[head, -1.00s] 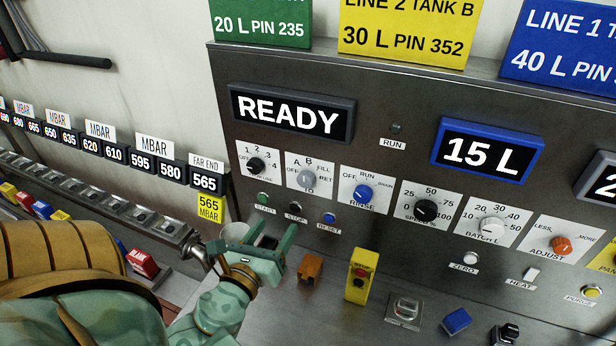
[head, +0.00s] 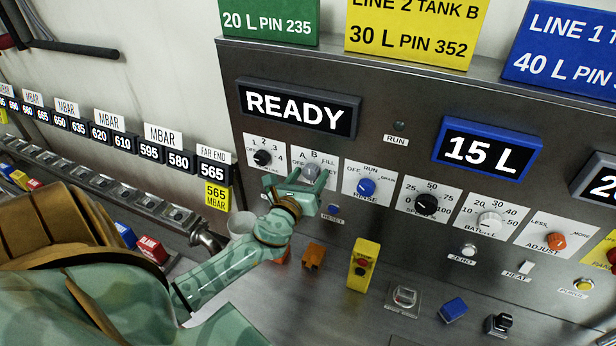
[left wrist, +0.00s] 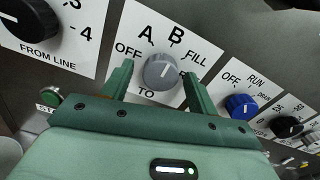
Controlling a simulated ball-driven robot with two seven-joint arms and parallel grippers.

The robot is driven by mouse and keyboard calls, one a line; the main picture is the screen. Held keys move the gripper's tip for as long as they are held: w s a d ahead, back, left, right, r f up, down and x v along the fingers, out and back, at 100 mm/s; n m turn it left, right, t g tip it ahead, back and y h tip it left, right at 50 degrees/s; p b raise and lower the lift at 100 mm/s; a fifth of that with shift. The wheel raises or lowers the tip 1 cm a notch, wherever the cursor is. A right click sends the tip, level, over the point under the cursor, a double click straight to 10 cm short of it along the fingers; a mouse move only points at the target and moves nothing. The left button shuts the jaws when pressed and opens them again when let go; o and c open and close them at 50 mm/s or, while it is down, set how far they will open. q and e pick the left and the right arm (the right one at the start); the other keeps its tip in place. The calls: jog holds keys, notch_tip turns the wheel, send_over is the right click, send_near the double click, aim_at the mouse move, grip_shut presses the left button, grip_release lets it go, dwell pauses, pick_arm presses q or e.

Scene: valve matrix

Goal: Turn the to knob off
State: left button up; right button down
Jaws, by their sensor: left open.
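The TO knob (left wrist: 160,72) is a grey round knob on a white plate marked OFF, A, B, FILL. In the left wrist view its white pointer line leans up and to the right, towards B, away from OFF. In the head view the knob (head: 312,171) shows just above my gripper. My left gripper (left wrist: 160,88) is open, with one green finger on each side of the knob; I cannot tell if they touch it. The left gripper also shows in the head view (head: 299,184), where it hides the plate's lower part. My right gripper is not in view.
The black FROM LINE knob (head: 262,158) is just left, and the blue RINSE knob (head: 366,187) just right. A READY display (head: 298,108) sits above. A yellow box with buttons (head: 363,264) and an orange block (head: 313,256) stand on the ledge below.

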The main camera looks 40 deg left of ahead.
pick_arm(q)
jog(key=c, duration=1)
jog(key=shift+n, duration=0.3)
jog(key=n, duration=0.2)
jog(key=shift+n+b, duration=0.4)
jog(key=n, duration=0.9)
jog(key=shift+d+r, duration=0.1)
jog(key=shift+r, duration=0.05)
jog(key=n+p, duration=0.1)
jog(key=n, duration=0.4)
jog(key=shift+n, duration=0.3)
